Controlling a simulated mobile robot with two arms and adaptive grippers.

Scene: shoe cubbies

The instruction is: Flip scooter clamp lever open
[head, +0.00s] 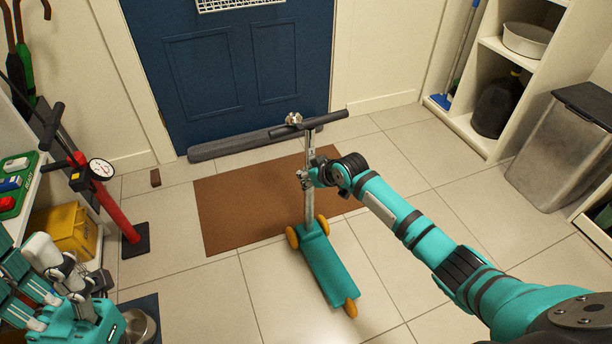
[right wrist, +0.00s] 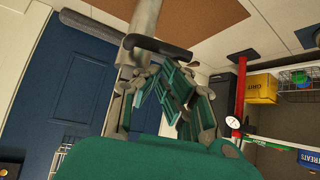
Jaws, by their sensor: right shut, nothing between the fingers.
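The teal scooter (head: 325,262) stands upright on the floor, with a silver stem (head: 309,205), dark handlebar grips and orange wheels. My right gripper (head: 307,178) is beside the stem at about mid-height, at the clamp area. In the right wrist view, the fingers of my right gripper (right wrist: 152,76) are shut with nothing between them, close to the stem (right wrist: 145,20). A dark lever-like piece (right wrist: 162,47) crosses the stem just above the fingertips there. Contact cannot be told. My left gripper (head: 45,285) is at the lower left, away from the scooter; its jaw opening is unclear.
A brown mat (head: 235,208) lies under and behind the scooter, before a blue door (head: 225,70) with a grey draft stopper (head: 240,143). A red floor pump (head: 115,205) and yellow bin (head: 68,232) stand left. A grey trash bin (head: 560,150) stands right. Tiles around the scooter are clear.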

